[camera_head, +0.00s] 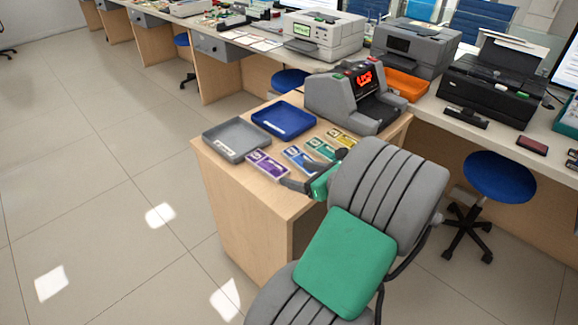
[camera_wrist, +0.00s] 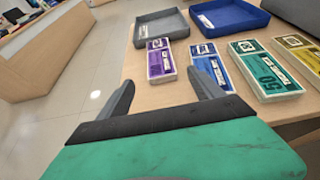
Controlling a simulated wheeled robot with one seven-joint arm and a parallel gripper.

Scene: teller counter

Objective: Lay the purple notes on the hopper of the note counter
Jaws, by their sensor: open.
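The purple notes (camera_head: 267,165) lie as a flat stack on the wooden counter, at the left end of a row of note stacks. In the wrist view the purple notes (camera_wrist: 160,60) lie beyond my fingertips, roughly between their lines. My gripper (camera_head: 313,176) is open and empty, low near the counter's front edge; in the wrist view its two dark fingers (camera_wrist: 164,88) are spread apart. The note counter (camera_head: 352,97), grey with a red display, stands at the back right of the counter top. My arm hides part of the counter near it.
Blue notes (camera_head: 299,157), green notes (camera_head: 320,148) and yellow notes (camera_head: 343,138) lie right of the purple ones. A grey tray (camera_head: 236,153) and a blue tray (camera_head: 283,134) sit behind them. Printers and an orange tray (camera_head: 405,84) stand on the far desk.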

